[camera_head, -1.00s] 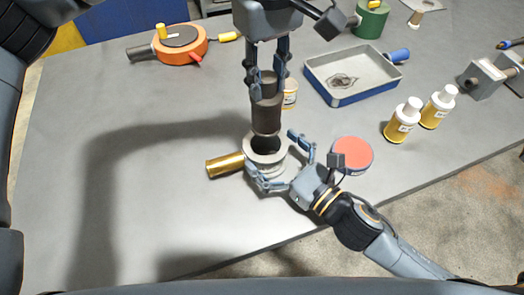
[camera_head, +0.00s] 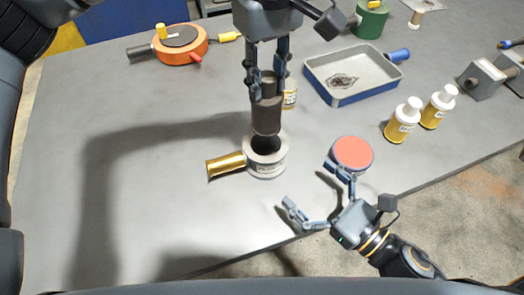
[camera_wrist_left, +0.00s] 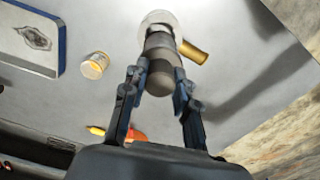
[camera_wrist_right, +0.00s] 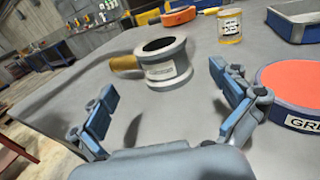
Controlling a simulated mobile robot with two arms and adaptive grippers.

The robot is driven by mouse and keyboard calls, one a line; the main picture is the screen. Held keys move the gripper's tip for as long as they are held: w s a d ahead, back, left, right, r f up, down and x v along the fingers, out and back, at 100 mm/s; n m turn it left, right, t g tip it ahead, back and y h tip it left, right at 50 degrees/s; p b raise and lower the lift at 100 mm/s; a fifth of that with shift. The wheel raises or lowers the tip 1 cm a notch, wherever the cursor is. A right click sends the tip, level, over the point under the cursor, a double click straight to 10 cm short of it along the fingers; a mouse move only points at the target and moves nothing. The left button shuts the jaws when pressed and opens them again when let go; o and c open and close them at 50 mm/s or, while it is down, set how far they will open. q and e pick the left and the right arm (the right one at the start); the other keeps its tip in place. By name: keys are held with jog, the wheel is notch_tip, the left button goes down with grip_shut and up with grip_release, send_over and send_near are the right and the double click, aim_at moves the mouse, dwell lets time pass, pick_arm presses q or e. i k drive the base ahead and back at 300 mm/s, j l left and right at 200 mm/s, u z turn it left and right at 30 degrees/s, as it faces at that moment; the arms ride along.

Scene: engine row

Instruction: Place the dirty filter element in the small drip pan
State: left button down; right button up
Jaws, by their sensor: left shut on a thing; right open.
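My left gripper (camera_head: 266,85) is shut on the dirty filter element (camera_head: 266,115), a dark brown cylinder, and holds it upright just above the open filter housing (camera_head: 267,162). The element also shows in the left wrist view (camera_wrist_left: 162,72). The housing is a pale cup with a brass handle, standing on the table, and it shows in the right wrist view (camera_wrist_right: 165,68). My right gripper (camera_head: 320,190) is open and empty, in front and to the right of the housing. The small drip pan (camera_head: 340,98) is a blue-rimmed grey tray with a dark stain, right of the left gripper.
A red-topped round tin (camera_head: 352,155) sits by the right gripper. Two white-capped bottles (camera_head: 403,125) stand at the right. A small yellow-labelled jar (camera_head: 290,96) stands between the left gripper and the pan. An orange round tool (camera_head: 180,45) lies at the back left.

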aim_at(356, 84)
jog(key=k, duration=1)
